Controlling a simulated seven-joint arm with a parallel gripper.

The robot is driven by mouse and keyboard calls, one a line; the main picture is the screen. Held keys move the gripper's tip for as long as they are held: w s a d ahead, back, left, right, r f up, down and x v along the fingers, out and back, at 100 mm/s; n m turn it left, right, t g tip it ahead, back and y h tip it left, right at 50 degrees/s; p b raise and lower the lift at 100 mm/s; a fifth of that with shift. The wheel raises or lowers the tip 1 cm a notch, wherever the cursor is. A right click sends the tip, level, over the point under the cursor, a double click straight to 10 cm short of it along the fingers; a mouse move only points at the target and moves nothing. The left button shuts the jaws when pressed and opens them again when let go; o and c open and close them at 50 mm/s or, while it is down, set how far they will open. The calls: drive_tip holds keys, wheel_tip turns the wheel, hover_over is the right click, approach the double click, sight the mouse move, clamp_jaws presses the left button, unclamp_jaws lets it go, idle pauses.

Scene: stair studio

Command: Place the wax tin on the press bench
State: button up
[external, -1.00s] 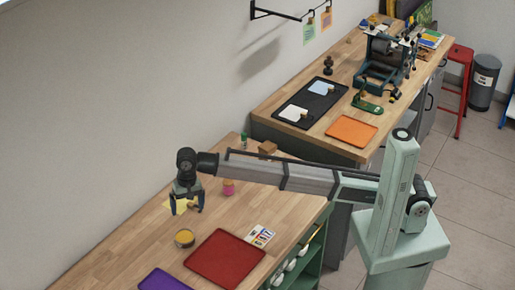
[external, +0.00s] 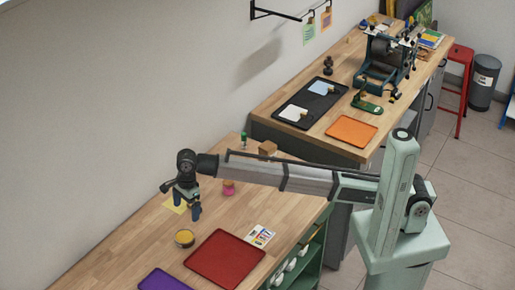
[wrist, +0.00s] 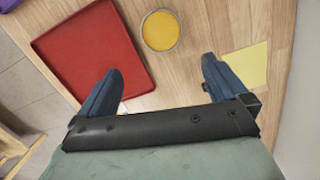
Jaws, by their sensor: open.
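The wax tin, a round tin with a yellow top (external: 185,238), sits on the near wooden bench, left of a red tray. It also shows in the wrist view as a yellow disc (wrist: 160,31) at the top middle, ahead of the fingertips. My gripper (external: 182,203) is open and empty, pointing down above the near bench, a little beyond the tin. In the wrist view the gap between its blue fingers (wrist: 161,70) lines up roughly with the tin. The press bench (external: 262,121), with a roller press (external: 383,62) on it, stands at the back right.
The red tray (external: 226,259), a purple tray (external: 163,281), a pink-topped jar (external: 228,189) and a yellow sheet (wrist: 244,62) are near the tin. On the press bench, an orange mat (external: 352,131) and a black tray (external: 303,119) take up room, with bare wood between them.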

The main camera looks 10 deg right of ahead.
hover_over(184, 236)
drive_tip(key=d, duration=0.2)
drive_tip(key=f, duration=0.8)
drive_tip(key=shift+w+a, duration=0.2)
drive_tip(key=shift+s+a+f, duration=0.1)
drive_tip(key=shift+a+f, duration=0.1)
drive_tip(key=shift+f, duration=0.65)
drive_tip(key=shift+s+a+f, duration=0.1)
drive_tip(key=shift+a+f, duration=0.15)
drive_tip(key=shift+f, duration=0.55)
drive_tip(key=shift+s+a+f, duration=0.1)
drive_tip(key=shift+a+f, duration=0.1)
drive_tip(key=shift+f, duration=0.65)
drive_tip(key=shift+c, duration=0.4)
drive_tip(key=c, duration=1.2)
wheel_tip(184, 236, up, 10)
drive_tip(key=shift+w+r, duration=0.1)
drive_tip(key=shift+c, duration=0.2)
